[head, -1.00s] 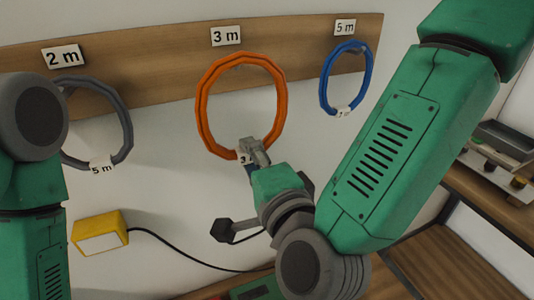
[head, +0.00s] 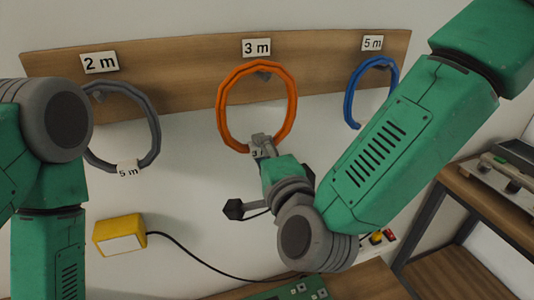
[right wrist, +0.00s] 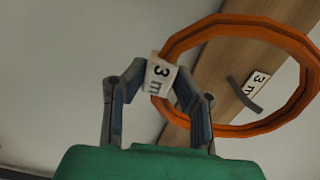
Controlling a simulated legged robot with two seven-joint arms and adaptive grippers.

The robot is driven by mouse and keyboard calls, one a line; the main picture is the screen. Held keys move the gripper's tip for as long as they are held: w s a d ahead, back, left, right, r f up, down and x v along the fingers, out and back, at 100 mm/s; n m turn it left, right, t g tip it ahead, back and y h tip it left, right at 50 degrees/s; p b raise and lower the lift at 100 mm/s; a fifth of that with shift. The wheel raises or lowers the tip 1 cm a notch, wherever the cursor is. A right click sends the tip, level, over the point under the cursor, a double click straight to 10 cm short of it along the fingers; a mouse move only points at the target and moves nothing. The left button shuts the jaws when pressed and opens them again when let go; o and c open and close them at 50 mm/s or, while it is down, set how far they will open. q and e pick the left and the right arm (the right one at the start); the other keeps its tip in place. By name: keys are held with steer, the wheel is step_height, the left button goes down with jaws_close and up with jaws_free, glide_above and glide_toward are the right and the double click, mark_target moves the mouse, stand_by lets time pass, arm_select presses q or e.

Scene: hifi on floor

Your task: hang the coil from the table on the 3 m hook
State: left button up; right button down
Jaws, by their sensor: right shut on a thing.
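The orange coil (head: 224,97) stands upright in front of the board under the 3 m sign (head: 257,47). My right gripper (head: 261,148) is shut on its lower edge, at the white tag. In the right wrist view the fingers (right wrist: 155,80) pinch the coil at its "3 m" tag (right wrist: 160,76), and the orange ring (right wrist: 225,28) extends to the right. The 3 m hook (head: 263,76) shows through the ring just below its top; it also shows inside the ring in the wrist view (right wrist: 243,95). Whether the coil touches the hook I cannot tell. My left gripper is out of view.
A grey coil (head: 153,125) tagged 5 m hangs under the 2 m sign (head: 100,62). A blue coil (head: 350,101) hangs under the 5 m sign (head: 373,43), partly behind my right arm. A yellow box (head: 119,234) with a black cable is below. A wooden table (head: 465,198) stands right.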

mark_target(275, 143)
steer(key=shift+w+d, duration=0.1)
steer(key=shift+w, duration=0.15)
steer(key=shift+w+d, duration=0.4)
steer(key=shift+d, duration=0.2)
steer(key=shift+w+d, duration=0.35)
steer(key=shift+d, duration=0.25)
steer(key=shift+w, duration=0.4)
steer(key=shift+w+a+f+b, duration=0.7)
steer(key=shift+a+f+b, duration=0.1)
steer(key=shift+a+f, duration=0.1)
steer(key=c, duration=1.6)
jaws_free()
steer(key=shift+a, duration=0.1)
steer(key=o, duration=0.4)
steer(key=shift+a, duration=0.1)
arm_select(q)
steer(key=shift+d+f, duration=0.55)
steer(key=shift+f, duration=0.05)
arm_select(e)
steer(key=shift+a, duration=0.1)
